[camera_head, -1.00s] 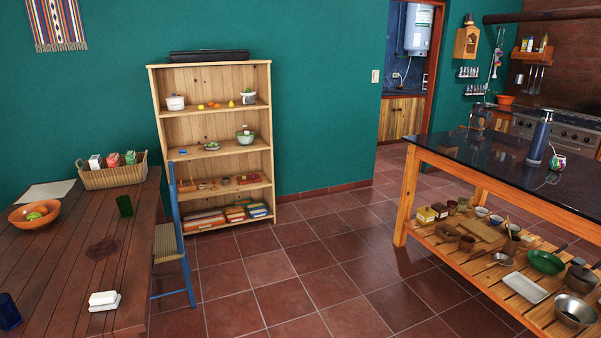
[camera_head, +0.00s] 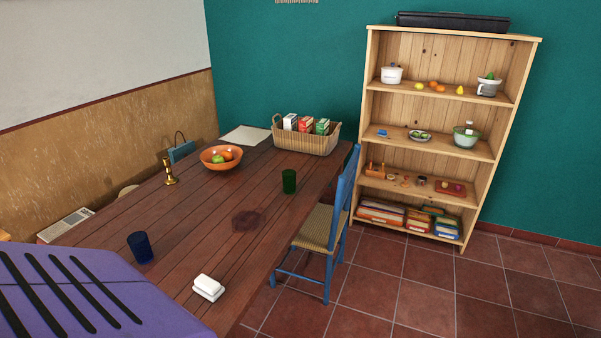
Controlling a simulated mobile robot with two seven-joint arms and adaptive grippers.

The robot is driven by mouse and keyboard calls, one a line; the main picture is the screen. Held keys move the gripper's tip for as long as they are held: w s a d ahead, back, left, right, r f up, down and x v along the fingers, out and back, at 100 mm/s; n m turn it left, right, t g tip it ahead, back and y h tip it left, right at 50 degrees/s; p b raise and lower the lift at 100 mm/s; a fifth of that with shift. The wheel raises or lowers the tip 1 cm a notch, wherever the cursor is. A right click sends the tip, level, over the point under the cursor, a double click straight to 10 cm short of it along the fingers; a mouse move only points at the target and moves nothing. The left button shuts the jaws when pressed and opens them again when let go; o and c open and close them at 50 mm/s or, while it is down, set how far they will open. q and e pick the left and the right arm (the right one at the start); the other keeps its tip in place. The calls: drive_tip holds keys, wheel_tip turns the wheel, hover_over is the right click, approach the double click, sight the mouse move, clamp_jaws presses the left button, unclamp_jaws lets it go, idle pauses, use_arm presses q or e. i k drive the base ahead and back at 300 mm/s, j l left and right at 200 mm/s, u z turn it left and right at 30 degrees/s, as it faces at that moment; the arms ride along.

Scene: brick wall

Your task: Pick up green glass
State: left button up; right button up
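The green glass (camera_head: 289,181) stands upright on the brown wooden table (camera_head: 187,234), near its right edge and in front of the wicker basket. A dark blue glass (camera_head: 140,247) stands on the same table, nearer to me and to the left. Neither of my grippers is in view, so I cannot see their state.
The table also holds an orange fruit bowl (camera_head: 221,158), a wicker basket with cartons (camera_head: 306,142), a brass candlestick (camera_head: 169,172) and a white butter dish (camera_head: 208,287). A blue chair (camera_head: 329,222) stands at its right side. A shelf (camera_head: 447,203) stands behind; tiled floor at right is clear.

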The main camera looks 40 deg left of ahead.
sight(289, 182)
drive_tip(key=i+u, duration=0.3)
drive_tip(key=i, duration=0.15)
drive_tip(key=i+u, duration=0.3)
drive_tip(key=i, duration=0.2)
drive_tip(key=i+l+u, duration=0.25)
drive_tip(key=i, duration=0.2)
